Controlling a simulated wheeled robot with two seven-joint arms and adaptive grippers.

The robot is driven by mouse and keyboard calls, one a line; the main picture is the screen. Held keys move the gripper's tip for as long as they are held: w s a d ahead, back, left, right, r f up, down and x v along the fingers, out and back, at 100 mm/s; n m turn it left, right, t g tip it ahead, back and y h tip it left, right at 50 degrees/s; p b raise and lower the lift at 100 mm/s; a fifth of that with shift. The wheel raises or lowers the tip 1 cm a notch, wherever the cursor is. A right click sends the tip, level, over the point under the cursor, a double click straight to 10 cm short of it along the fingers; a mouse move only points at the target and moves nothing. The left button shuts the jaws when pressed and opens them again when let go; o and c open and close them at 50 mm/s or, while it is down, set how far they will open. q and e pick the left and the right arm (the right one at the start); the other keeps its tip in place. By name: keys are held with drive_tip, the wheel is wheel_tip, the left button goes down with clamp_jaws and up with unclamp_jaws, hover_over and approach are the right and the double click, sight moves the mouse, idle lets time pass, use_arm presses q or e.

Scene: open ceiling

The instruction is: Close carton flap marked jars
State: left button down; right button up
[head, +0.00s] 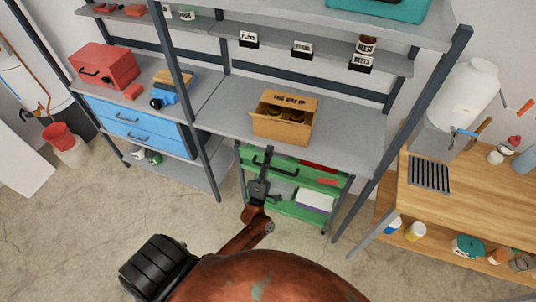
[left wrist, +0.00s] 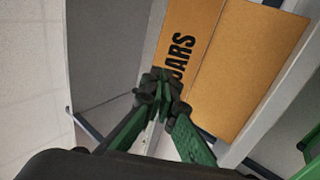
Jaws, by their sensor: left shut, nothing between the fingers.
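The open cardboard carton (head: 281,131) stands on the middle grey shelf, with dark-topped contents showing inside. Its rear flap (head: 290,98) stands up and reads "THIS WAY UP". In the left wrist view an orange-brown panel marked "JARS" (left wrist: 184,45) adjoins a larger plain carton panel (left wrist: 240,65) along a seam. My left gripper (head: 269,151) is shut and empty, in front of and below the carton at the shelf's front edge. In the left wrist view its fingertips (left wrist: 160,88) overlap the end of the "JARS" panel; I cannot tell whether they touch. My right gripper is out of view.
The grey shelf (head: 345,140) has free room on both sides of the carton. Labelled holders and a jar (head: 366,47) sit on the shelf above. Rack posts (head: 192,105) flank the bay. A wooden bench (head: 460,205) stands right.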

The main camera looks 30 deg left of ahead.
sight(278, 119)
use_arm(q)
drive_tip(key=p+x, duration=0.1)
drive_tip(key=x, duration=0.8)
drive_tip(key=shift+w+r+p, duration=0.15)
drive_tip(key=shift+w+p, duration=0.15)
drive_tip(key=shift+p, duration=0.1)
